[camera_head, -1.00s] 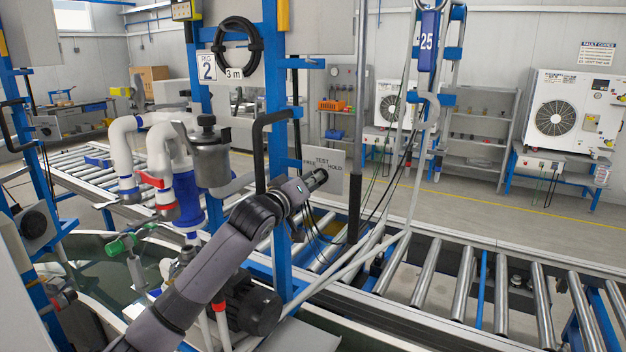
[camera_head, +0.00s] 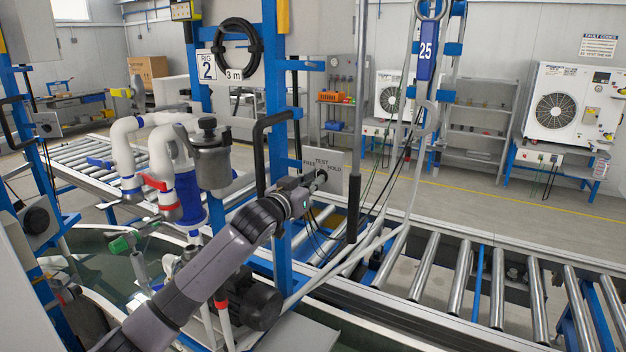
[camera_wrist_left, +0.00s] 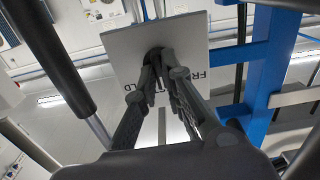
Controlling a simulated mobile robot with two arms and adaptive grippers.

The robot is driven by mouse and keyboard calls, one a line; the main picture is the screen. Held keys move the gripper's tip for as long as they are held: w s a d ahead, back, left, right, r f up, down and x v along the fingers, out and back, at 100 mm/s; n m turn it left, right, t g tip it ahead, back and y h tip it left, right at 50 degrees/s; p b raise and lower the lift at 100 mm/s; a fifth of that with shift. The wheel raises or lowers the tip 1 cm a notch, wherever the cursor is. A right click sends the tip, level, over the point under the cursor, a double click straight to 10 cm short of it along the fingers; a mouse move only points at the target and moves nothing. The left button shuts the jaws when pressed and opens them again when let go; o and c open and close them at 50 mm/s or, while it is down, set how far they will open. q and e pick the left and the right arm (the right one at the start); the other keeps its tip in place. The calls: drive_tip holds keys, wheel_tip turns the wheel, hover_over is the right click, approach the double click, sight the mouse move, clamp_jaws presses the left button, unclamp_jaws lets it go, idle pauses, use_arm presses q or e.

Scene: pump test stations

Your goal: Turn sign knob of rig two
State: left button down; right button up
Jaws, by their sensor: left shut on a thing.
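The sign of rig two is a grey plate (camera_head: 337,172) with the words TEST, FREE and HOLD, on the blue frame post. It also shows in the left wrist view (camera_wrist_left: 200,42), with part of its lettering upside down. Its dark round knob (camera_wrist_left: 156,52) sits on the plate face, mostly hidden by my fingers. My left gripper (camera_head: 316,182) reaches the plate from the left, and its fingers (camera_wrist_left: 157,76) are shut on the knob. Which word the knob points to cannot be seen. My right gripper is not in view.
The rig's blue post (camera_head: 279,120) and black handle (camera_head: 263,150) stand close to my left arm. A dark hanging bar (camera_head: 352,208) is just right of the plate. A filter canister (camera_head: 211,160) and white pipes are on the left. A roller conveyor (camera_head: 430,275) runs behind.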

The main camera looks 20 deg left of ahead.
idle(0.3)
use_arm(q)
drive_tip(key=c, duration=1.7)
unclamp_jaws()
drive_tip(key=s, duration=1.2)
drive_tip(key=shift+a, duration=0.45)
